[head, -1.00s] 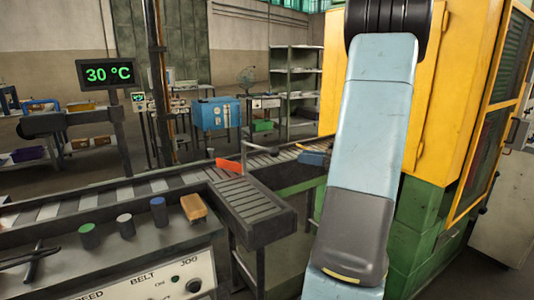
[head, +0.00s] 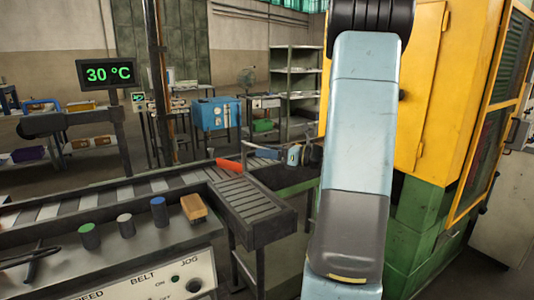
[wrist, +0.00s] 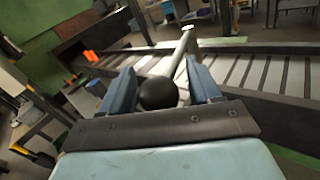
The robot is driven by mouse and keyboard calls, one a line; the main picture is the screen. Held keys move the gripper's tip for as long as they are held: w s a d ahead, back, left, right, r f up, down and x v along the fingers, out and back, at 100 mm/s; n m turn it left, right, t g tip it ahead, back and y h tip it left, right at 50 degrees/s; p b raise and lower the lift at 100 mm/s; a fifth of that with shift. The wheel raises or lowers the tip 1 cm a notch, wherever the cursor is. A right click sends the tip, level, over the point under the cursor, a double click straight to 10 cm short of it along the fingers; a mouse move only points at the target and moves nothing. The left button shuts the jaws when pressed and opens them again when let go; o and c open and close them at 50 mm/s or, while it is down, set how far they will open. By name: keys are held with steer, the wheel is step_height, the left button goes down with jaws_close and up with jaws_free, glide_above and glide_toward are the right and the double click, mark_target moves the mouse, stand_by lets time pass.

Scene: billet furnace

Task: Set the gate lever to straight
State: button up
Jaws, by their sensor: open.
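The knob appears between the two blue fingers of my gripper (wrist: 160,68), with a gap on either side. The fingers are apart and are not closed on it. In the head view my gripper (head: 278,154) is small, over the conveyor behind the side chute, partly hidden by my arm. An orange-red flap (head: 229,165) stands at the conveyor where the side chute branches off. I cannot make out the knob in the head view.
The roller side chute (head: 245,200) runs toward the front. A control panel (head: 150,262) with buttons is at the lower left. The yellow and green furnace housing (head: 450,100) stands close on the right. A display (head: 108,73) reads 30 °C.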

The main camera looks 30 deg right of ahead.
steer(key=shift+a, duration=0.1)
jaws_close()
steer(key=shift+w+a, duration=0.1)
steer(key=shift+a, duration=0.05)
stand_by(0.6)
